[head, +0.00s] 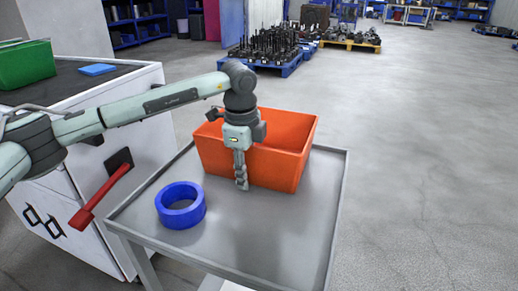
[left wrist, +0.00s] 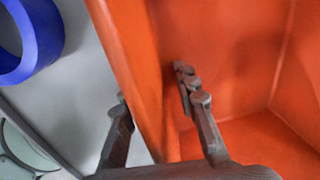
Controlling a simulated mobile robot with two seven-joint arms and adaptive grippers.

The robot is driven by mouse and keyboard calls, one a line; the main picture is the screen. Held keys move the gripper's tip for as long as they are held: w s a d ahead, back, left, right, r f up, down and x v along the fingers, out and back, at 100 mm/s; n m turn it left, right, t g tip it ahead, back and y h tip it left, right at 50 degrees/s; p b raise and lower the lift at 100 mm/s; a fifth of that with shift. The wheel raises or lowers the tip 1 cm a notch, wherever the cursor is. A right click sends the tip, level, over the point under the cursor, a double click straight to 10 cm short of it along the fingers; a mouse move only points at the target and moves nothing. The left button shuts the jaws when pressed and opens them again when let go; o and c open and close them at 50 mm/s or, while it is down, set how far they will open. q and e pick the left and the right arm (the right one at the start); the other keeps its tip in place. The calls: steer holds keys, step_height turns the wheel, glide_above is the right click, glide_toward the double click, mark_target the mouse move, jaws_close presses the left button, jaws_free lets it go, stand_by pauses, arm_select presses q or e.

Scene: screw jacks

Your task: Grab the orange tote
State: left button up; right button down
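The orange tote (head: 275,168) stands upright and open-topped on the grey table, towards its far side. My left gripper (head: 241,184) points down at the tote's near wall. In the left wrist view, the gripper (left wrist: 152,86) is open and its fingers straddle the tote's wall (left wrist: 138,75). One finger is outside, over the table, and the other is on the inner side. I cannot tell whether either finger touches the wall. In the head view the inner finger is hidden. My right gripper is in neither view.
A blue ring (head: 180,205) lies on the grey table (head: 275,235) near the tote, left of my gripper. A white cabinet with a red handle (head: 100,195) stands at the left, with a green bin (head: 27,64) and a blue item (head: 97,69) on top. The table's front right is clear.

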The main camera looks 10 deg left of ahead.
arm_select(q)
steer(key=shift+c, duration=0.4)
jaws_close()
steer(key=shift+r, duration=0.15)
